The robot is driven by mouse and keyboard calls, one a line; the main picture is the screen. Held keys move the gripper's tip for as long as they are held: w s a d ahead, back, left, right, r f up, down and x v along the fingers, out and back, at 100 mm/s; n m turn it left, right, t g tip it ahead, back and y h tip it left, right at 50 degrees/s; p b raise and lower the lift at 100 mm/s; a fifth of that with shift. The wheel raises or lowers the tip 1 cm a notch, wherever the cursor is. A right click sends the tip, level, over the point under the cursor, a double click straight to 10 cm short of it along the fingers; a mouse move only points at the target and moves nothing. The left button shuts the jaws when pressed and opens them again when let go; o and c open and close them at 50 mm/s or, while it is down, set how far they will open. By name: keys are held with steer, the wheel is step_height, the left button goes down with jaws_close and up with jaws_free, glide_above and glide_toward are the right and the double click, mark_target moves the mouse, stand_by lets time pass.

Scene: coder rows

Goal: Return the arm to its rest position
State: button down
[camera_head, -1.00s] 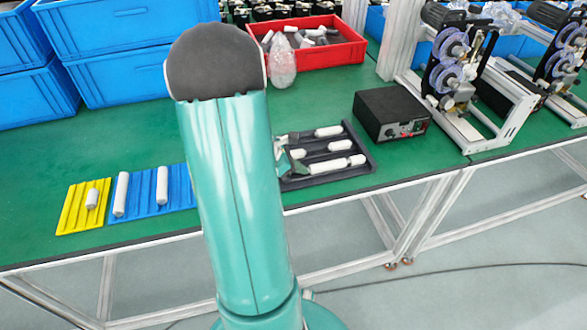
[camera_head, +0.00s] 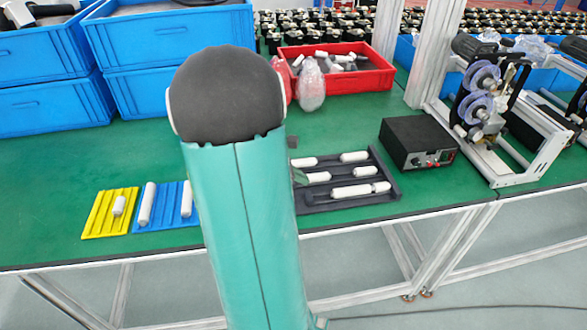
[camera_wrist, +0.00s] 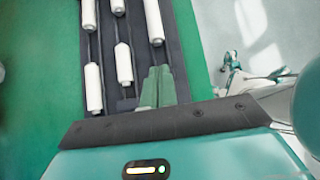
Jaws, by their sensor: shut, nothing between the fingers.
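My arm (camera_head: 240,210), teal with a dark rounded joint, stands bent in the middle of the head view. In the wrist view my gripper (camera_wrist: 158,72) has its green fingers together, with nothing between them. The fingers lie over the edge area of the black tray (camera_wrist: 176,60); I cannot tell how high above it. In the head view the black tray (camera_head: 345,207) lies right of my arm, holding several white cylinders. Only a small part of my gripper shows there, at the tray's left side; my arm hides the rest.
A yellow rack (camera_head: 96,224) and a blue rack (camera_head: 166,218) hold white cylinders on the green table (camera_head: 60,180). A black box (camera_head: 415,140) and a spool machine stand at the right. A red crate (camera_head: 345,82) and blue bins (camera_head: 180,45) are behind.

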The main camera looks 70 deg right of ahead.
steer(key=w+a+r+m+t, duration=0.2)
steer(key=w+a+r+t, duration=0.25)
steer(key=w+a, duration=0.5)
steer(key=w+a+r+m+t, duration=0.25)
steer(key=w+a+r, duration=0.3)
steer(key=a, duration=0.75)
steer(key=a+r+m+t+y, duration=0.1)
steer(key=a+r+t+y, duration=0.1)
steer(key=a, duration=0.9)
steer(key=a+r+t+y, duration=0.2)
steer(key=a+r+t, duration=0.1)
steer(key=a, duration=0.8)
steer(key=shift+s+m+t+y, duration=0.3)
steer(key=shift+s+m+t, duration=0.1)
steer(key=shift+t, duration=0.3)
steer(key=shift+r, duration=0.1)
